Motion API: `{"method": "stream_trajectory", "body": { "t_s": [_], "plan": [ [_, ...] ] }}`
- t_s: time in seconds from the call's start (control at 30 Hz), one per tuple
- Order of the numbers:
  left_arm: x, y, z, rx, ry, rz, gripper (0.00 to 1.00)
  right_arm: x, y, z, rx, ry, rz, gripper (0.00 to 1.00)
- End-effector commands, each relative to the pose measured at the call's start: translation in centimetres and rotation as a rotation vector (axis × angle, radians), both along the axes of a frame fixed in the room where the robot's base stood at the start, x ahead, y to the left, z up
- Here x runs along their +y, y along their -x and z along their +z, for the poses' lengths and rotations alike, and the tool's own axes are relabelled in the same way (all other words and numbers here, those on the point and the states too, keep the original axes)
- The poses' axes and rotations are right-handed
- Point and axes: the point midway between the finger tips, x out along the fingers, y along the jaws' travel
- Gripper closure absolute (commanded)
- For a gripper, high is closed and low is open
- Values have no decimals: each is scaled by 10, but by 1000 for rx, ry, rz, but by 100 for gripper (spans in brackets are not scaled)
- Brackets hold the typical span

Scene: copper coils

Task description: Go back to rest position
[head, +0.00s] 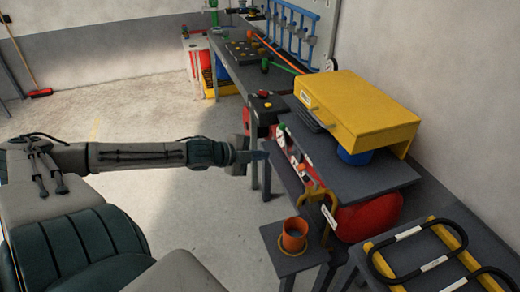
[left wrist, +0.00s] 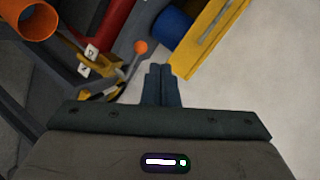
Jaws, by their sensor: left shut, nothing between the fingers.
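My left gripper (head: 258,155) reaches in from the left in the head view, over open floor just left of the dark shelf bench (head: 345,170). In the left wrist view its two fingers (left wrist: 158,72) are together with nothing between them. A copper-orange coil cup (head: 294,235) stands on a small dark stand (head: 283,262) to the lower right of the gripper. The cup also shows at the upper left of the left wrist view (left wrist: 32,18). My right gripper shows in neither view.
A yellow box (head: 355,105) sits on the bench over a blue cylinder (head: 354,157). A red rounded object (head: 368,217) is under the bench top. Black loops lie on a rack (head: 430,262) at lower right. The floor (head: 185,200) left of the bench is clear.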

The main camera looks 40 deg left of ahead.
Motion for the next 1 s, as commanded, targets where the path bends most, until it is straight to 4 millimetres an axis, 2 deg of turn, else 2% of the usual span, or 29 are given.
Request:
{"method": "stream_trajectory", "body": {
  "t_s": [0.63,0.73,0.87,0.97,1.0],
  "plan": [
    [1,0,-1,1,0,1,100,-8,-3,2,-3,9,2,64],
    [13,-2,-10,5,10,35,100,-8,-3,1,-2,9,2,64],
    [58,-5,-49,26,52,170,100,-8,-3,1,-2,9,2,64],
    [106,3,-104,66,103,327,100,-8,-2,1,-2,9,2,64],
    [123,10,-130,87,122,390,100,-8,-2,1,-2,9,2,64]
  ]
}}
